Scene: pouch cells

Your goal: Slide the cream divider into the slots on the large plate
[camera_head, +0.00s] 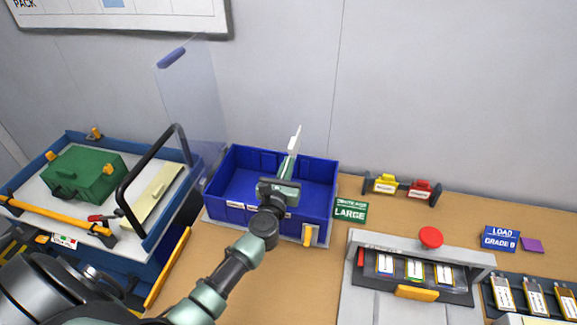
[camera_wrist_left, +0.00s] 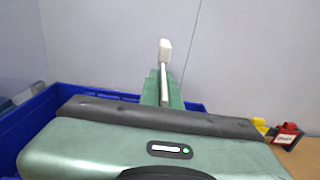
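My left gripper (camera_head: 289,165) reaches over the blue bin (camera_head: 222,194). Its fingers are closed on a thin cream piece, which I take for the cream divider (camera_head: 295,140); it sticks out beyond the fingertips, up and away. The left wrist view shows the divider (camera_wrist_left: 165,50) nearly edge-on between the green fingers (camera_wrist_left: 162,90). The bin stands on a grey plate (camera_head: 222,221) beside a green sign reading LARGE (camera_head: 350,211). My right gripper is not in view.
A clear panel (camera_head: 190,95) stands behind. Right are yellow and red items (camera_head: 385,183) and a station with a red button (camera_head: 431,237).

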